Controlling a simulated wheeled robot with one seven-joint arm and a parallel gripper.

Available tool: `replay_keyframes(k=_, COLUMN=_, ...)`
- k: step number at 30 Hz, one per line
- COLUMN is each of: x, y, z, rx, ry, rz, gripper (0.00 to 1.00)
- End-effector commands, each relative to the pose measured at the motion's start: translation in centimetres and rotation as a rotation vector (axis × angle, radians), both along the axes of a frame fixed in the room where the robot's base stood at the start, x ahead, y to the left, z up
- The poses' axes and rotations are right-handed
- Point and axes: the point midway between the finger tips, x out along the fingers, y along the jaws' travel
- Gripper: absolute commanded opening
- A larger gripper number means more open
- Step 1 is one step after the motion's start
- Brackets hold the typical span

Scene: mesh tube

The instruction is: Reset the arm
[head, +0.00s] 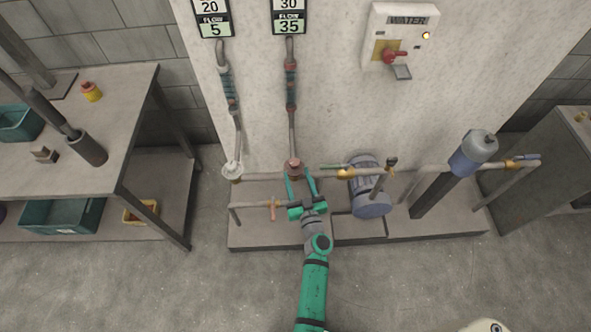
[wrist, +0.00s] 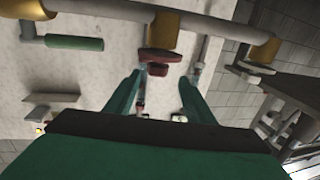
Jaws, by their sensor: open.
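My gripper (head: 301,184) is green and open at the end of my outstretched green arm, over the pipe stand by the wall. Its two fingers point toward the wall, just below a reddish fitting (head: 293,168) at the foot of the right-hand tube. In the wrist view my gripper (wrist: 160,84) shows both fingers spread, with nothing held between them. A dark red part (wrist: 159,60) shows just beyond the fingertips, roughly between them. I cannot tell whether a finger touches it.
A horizontal pipe (head: 325,174) runs near my gripper, with a green handle (head: 334,166). A grey motor-like cylinder (head: 371,200) stands to the right. A workbench (head: 130,110) is at left, a grey cabinet (head: 548,170) at right. The floor in front is mostly clear.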

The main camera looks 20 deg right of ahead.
Motion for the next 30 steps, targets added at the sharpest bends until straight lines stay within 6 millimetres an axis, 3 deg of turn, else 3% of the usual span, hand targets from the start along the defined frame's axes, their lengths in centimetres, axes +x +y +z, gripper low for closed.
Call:
replay_keyframes(k=8, x=-0.1, y=0.0, z=0.0, rx=0.000, ry=0.000, rz=-0.001, gripper=0.49)
replay_keyframes(k=13, x=-2.3, y=2.0, z=-0.2, rx=-0.001, ry=-0.003, rz=0.003, gripper=0.49)
replay_keyframes(k=20, x=-9.7, y=7.5, z=0.5, rx=-0.003, ry=-0.007, rz=0.008, gripper=0.49)
replay_keyframes(k=30, x=-21.3, y=13.6, z=3.9, rx=-0.002, ry=0.031, rz=0.014, gripper=0.49)
